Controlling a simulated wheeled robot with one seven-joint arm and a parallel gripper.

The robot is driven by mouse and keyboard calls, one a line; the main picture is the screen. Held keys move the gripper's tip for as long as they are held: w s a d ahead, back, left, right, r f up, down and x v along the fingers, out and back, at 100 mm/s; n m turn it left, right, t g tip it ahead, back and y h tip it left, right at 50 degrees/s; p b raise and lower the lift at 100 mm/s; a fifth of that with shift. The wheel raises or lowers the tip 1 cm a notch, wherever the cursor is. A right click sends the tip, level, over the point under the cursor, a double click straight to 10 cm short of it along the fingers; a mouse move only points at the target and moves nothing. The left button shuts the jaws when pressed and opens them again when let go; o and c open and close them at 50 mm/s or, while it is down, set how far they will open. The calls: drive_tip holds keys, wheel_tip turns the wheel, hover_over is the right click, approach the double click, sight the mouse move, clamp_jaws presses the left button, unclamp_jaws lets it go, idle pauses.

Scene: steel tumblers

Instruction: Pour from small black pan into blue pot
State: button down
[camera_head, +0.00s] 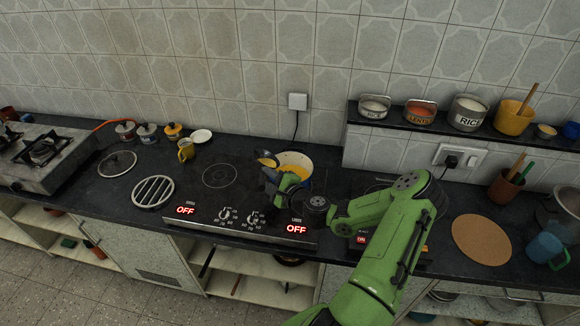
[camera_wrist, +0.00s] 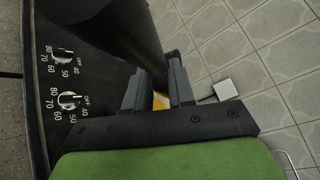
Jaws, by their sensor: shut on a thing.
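My gripper (camera_head: 279,183) is over the two-ring cooktop, beside the pot at the back right. In the wrist view my gripper (camera_wrist: 158,85) has its fingers closed in around a dark handle-like part. The small black pan (camera_head: 268,163) is held up at the pot's left rim and looks tilted, with orange-yellow showing at its top; its dark body (camera_wrist: 110,28) fills the upper wrist view. The pot (camera_head: 294,155) shows a pale inside with orange-yellow in it. Its outer wall is mostly hidden by the pan and gripper, so its blue is hard to see.
The cooktop (camera_head: 200,214) shows red OFF displays. A yellow mug (camera_head: 186,150), a round metal grille (camera_head: 153,192) and small lidded jars stand to the left. A shelf (camera_head: 430,125) with tins is at the back right. A round cork mat (camera_head: 481,239) lies at the right.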

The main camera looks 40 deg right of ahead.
drive_tip(key=shift+d+r, duration=0.1)
drive_tip(key=shift+s+d+r+m, duration=0.15)
drive_tip(key=shift+d+r+m, duration=0.15)
drive_tip(key=shift+d, duration=0.15)
drive_tip(key=shift+f, duration=0.1)
drive_tip(key=shift+s+d+f+m, duration=0.1)
drive_tip(key=shift+s+d+m, duration=0.05)
drive_tip(key=shift+d+m, duration=0.2)
drive_tip(key=shift+t+y, duration=0.3)
drive_tip(key=shift+s+d+f+m, duration=0.1)
drive_tip(key=shift+d+m, duration=0.15)
drive_tip(key=shift+d, duration=0.1)
drive_tip(key=shift+s+d, duration=0.15)
drive_tip(key=shift+d, duration=0.1)
